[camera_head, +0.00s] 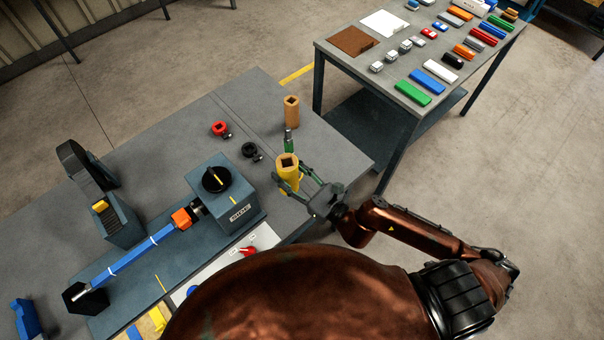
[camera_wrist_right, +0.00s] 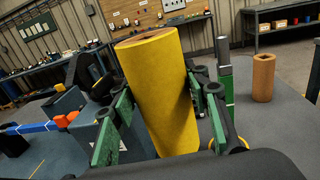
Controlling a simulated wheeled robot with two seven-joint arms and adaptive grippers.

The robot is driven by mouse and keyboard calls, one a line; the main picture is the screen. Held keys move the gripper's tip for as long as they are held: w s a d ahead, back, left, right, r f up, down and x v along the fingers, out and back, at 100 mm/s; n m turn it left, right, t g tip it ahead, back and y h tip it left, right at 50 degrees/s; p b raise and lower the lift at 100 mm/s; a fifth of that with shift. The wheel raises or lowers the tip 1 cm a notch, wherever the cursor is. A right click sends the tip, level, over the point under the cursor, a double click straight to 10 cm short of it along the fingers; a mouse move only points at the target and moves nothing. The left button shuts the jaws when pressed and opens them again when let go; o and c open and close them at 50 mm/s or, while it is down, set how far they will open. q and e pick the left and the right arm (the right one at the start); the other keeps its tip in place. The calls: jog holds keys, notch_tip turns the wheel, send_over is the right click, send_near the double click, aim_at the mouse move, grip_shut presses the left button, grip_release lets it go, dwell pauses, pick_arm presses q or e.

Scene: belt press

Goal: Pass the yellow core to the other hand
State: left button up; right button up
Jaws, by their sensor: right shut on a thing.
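The yellow core (camera_head: 286,170) is a yellow cylinder with a square hole in its top. My right gripper (camera_head: 297,177) has its green-padded fingers shut around it, at the near right part of the bench. In the right wrist view the yellow core (camera_wrist_right: 162,95) stands large between the two green fingers, leaning slightly. Whether its bottom touches the bench is hidden. My left gripper is not in view.
On the grey bench (camera_head: 240,110) an orange-brown core (camera_head: 291,111) stands behind the yellow one. A red ring piece (camera_head: 219,128) and a black one (camera_head: 249,149) lie to the left. A machine with a blue bar (camera_head: 135,257) fills the left. A second table (camera_head: 345,62) holds several small parts.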

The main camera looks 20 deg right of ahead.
jog(key=w+a+r+n+g+y, duration=0.1)
jog(key=w+a+n+g+y, duration=0.1)
jog(key=a, duration=0.3)
jog(key=w+a+r+n+g+y, duration=0.2)
jog(key=a+n+g+y, duration=0.2)
jog(key=a+y, duration=0.1)
jog(key=shift+w+g, duration=0.3)
jog(key=shift+w, duration=0.05)
